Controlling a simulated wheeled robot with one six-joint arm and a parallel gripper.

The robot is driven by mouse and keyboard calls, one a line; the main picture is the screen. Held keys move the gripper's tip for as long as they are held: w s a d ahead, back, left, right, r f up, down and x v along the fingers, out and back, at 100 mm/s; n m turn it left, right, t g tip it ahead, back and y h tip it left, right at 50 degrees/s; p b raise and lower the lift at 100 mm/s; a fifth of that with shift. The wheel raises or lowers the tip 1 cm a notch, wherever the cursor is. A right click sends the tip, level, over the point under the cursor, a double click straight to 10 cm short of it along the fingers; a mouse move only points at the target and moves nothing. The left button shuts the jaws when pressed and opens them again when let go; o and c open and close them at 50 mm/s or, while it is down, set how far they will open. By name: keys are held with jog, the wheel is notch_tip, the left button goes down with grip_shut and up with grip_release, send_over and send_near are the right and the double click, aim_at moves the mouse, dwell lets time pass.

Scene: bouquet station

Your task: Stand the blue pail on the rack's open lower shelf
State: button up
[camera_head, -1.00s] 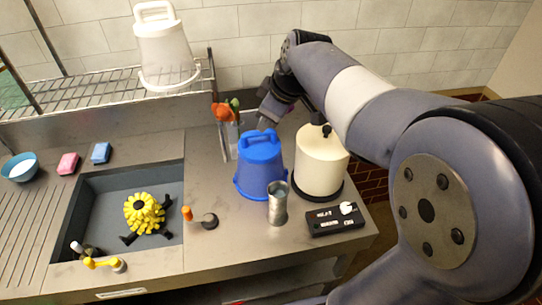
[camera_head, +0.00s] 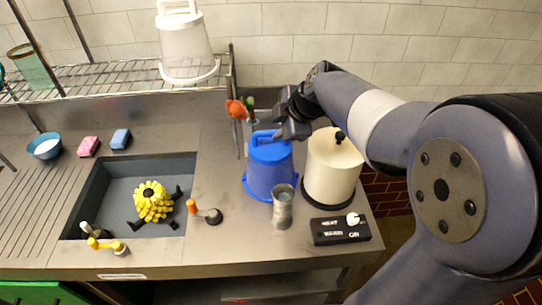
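The blue pail (camera_head: 270,172) stands upright on the steel counter, its handle on top. My gripper (camera_head: 288,132) is at the pail's top right, close to the handle. Whether it touches the handle, and whether its fingers are open or shut, I cannot tell. The wire rack (camera_head: 110,83) is at the back left, above the counter. A white pail (camera_head: 186,45) stands on the right end of its visible shelf.
A cream canister (camera_head: 332,165), a metal cup (camera_head: 283,207) and a black control box (camera_head: 341,229) crowd the pail's right and front. Flowers (camera_head: 237,109) stand behind it. The sink (camera_head: 110,200) lies left. A green glass container (camera_head: 34,66) is on the rack's left; its middle is clear.

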aim_at(271, 132)
jog(key=shift+p+x, duration=0.95)
jog(key=shift+x, duration=2.05)
grip_shut()
